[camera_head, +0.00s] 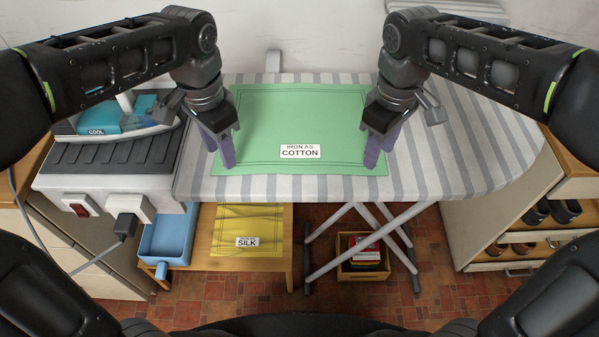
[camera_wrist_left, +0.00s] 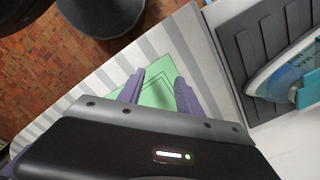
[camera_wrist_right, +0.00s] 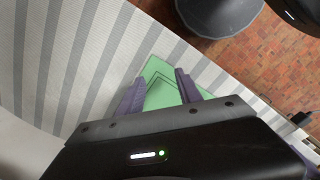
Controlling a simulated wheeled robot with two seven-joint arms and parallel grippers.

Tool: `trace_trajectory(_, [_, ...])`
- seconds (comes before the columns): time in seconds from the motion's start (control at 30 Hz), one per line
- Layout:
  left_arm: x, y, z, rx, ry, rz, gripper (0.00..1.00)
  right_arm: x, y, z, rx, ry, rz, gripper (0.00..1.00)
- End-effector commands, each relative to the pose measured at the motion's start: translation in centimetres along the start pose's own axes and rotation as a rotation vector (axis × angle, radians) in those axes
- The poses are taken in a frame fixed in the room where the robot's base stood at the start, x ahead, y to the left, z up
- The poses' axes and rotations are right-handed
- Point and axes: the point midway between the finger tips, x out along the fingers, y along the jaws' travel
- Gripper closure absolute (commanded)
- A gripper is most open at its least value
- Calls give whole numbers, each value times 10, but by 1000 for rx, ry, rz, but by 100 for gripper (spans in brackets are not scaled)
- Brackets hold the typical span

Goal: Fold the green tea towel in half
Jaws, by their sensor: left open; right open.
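The green tea towel (camera_head: 255,120) lies flat and spread out on the striped ironing board (camera_head: 440,170). A white label (camera_head: 300,151) reading "IRON AS COTTON" is near its front edge. My left gripper (camera_head: 224,158) is open over the towel's front left corner, and that corner shows between its fingers in the left wrist view (camera_wrist_left: 157,88). My right gripper (camera_head: 376,158) is open over the front right corner, which shows between its fingers in the right wrist view (camera_wrist_right: 160,85). Whether the fingertips touch the cloth I cannot tell.
An iron (camera_head: 120,115) stands on a grey station (camera_head: 115,155) left of the board. A yellow cloth labelled SILK (camera_head: 250,222) lies on a lower wooden surface, beside a blue tray (camera_head: 168,240). A wooden box (camera_head: 362,262) sits below. The board's right end is clear.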

Motion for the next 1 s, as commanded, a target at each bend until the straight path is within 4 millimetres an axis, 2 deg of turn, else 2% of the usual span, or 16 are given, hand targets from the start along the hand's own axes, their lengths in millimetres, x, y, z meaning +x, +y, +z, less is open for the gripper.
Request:
trace_trajectory(0.1, [17, 0, 0, 0, -3, 1, 58, 17, 0, 0, 0, -3, -1, 58])
trace_trajectory(0.3, [31, 0, 0, 0, -1, 0, 58, 31, 0, 0, 0, -1, 0, 58])
trace_trajectory(0.7, [36, 0, 0, 0, 0, 0, 58, 36, 0, 0, 0, 0, 0, 58])
trace_trajectory(1.0, [34, 0, 0, 0, -1, 1, 70, 34, 0, 0, 0, -1, 0, 70])
